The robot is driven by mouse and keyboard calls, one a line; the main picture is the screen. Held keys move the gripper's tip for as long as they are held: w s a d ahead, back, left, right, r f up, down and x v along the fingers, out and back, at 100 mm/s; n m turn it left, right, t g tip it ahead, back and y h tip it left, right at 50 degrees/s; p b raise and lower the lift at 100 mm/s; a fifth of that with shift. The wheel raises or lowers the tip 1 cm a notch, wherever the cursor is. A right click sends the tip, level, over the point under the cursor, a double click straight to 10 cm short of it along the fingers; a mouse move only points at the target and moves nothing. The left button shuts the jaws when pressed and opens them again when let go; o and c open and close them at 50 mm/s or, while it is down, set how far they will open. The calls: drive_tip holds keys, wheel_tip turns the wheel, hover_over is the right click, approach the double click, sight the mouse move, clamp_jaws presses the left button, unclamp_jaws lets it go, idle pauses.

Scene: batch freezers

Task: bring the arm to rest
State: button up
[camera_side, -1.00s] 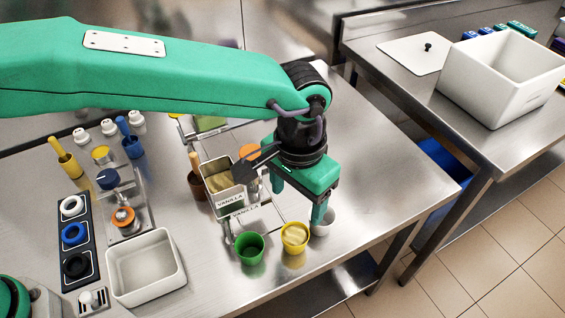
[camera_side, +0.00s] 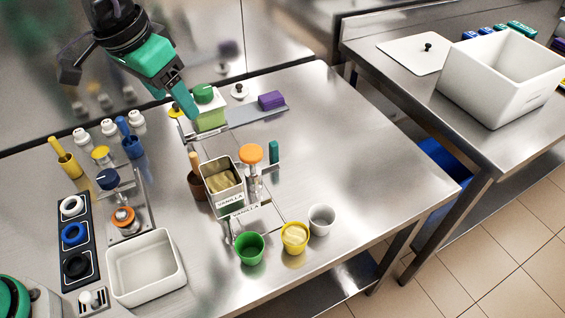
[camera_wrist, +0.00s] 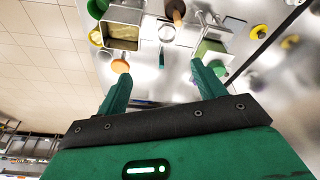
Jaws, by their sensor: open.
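My gripper (camera_side: 130,100) is raised at the top left of the side view, above the back edge of the steel table. It is open and holds nothing. In the wrist view its two green fingers (camera_wrist: 157,85) stand apart with bare steel between them. A metal tin marked VANILLA (camera_side: 222,186), with a pale yellow filling, stands mid-table, well apart from my gripper. It also shows in the wrist view (camera_wrist: 122,37). A green-topped container (camera_side: 209,110) stands near the back, close to the right finger in the side view.
Green (camera_side: 249,248), yellow (camera_side: 295,238) and grey (camera_side: 321,219) cups stand at the front. A white bin (camera_side: 146,267) is at front left. An orange-knobbed post (camera_side: 252,154) rises beside the tin. The table's right side is clear. A second table holds a white box (camera_side: 500,75).

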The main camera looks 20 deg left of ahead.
drive_tip(key=s+a+f+n+t, duration=0.1)
drive_tip(key=s+a+n, duration=0.1)
drive_tip(key=s+a, duration=0.5)
drive_tip(key=s+a+f+n+t+y, duration=0.1)
drive_tip(key=s+a, duration=0.6)
drive_tip(key=a, duration=0.7)
drive_tip(key=shift+a+f+n+t+y, duration=0.3)
drive_tip(key=shift+a+f+n+t, duration=0.1)
drive_tip(key=shift+f+n, duration=0.25)
